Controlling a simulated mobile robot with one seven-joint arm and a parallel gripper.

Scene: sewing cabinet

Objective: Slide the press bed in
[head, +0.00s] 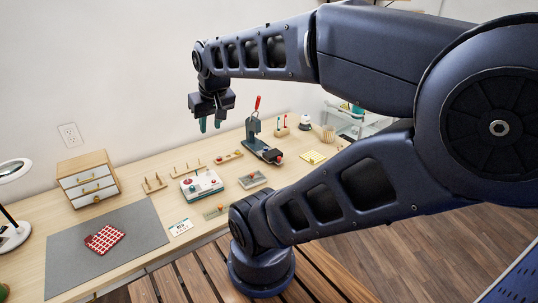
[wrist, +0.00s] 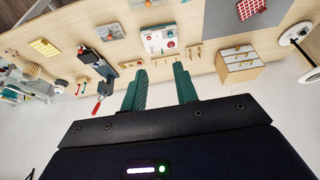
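The press (head: 253,134) is a dark grey-green upright tool with a red lever raised at its top, standing on the table towards the back. Its dark bed (head: 268,154) reaches out at the front of the base, with a small red knob at its end. In the wrist view the press (wrist: 104,70) lies left of my fingers, its red lever towards the camera. My gripper (head: 210,124) hangs in the air left of the press and above the table. In the wrist view its two green fingers (wrist: 157,72) are apart with nothing between them.
A white box with red knobs (head: 201,185), a grey tray (head: 252,180) and peg racks surround the press. A drawer box (head: 88,178), a grey mat (head: 80,262) and a lamp (head: 12,228) are at left. The air between gripper and press looks clear.

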